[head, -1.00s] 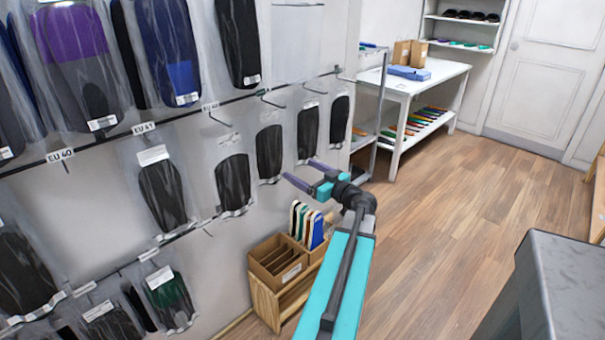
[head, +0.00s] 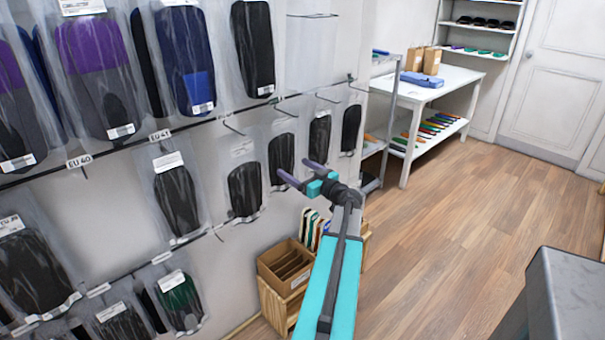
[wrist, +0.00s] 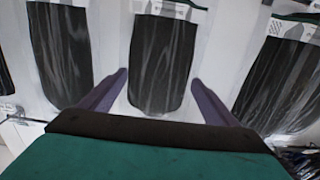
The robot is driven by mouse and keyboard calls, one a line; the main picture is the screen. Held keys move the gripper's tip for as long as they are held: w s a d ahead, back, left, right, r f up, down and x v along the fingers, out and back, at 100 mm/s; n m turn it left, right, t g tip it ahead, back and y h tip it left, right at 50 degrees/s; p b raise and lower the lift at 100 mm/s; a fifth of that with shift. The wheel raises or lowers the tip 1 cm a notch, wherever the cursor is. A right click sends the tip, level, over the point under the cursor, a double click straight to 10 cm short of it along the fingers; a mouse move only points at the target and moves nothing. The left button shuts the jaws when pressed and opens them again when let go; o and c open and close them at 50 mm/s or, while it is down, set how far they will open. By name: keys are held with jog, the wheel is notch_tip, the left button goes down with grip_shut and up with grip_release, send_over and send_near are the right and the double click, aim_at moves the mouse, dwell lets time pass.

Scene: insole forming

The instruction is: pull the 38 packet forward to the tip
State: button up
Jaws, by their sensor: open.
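My gripper (head: 298,171) is open and empty in front of the wall rack, near the middle row of dark insole packets. In the wrist view, its two purple fingers (wrist: 160,80) stand apart on either side of a dark packet (wrist: 160,62) with a printed label at its top. That packet hangs beyond the fingertips; I cannot tell the exact gap. In the head view, dark packets hang just left (head: 281,158) and right (head: 319,136) of the fingertips. I cannot read a 38 on any packet, so I cannot tell which one it is.
Neighbouring packets hang close at the left (wrist: 60,50) and right (wrist: 278,80) in the wrist view. Below my arm stands a cardboard box (head: 285,265) on a wooden stand. A grey-topped block (head: 580,280) is at the lower right. Wooden floor lies open between.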

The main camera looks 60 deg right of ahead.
aim_at(285, 163)
jog(key=shift+p+x, duration=0.55)
jog(key=shift+x, duration=1.85)
jog(key=c, duration=1.2)
jog(key=shift+s+a+f+b, duration=0.1)
jog(key=shift+s+b, duration=0.05)
jog(key=shift+b, duration=0.15)
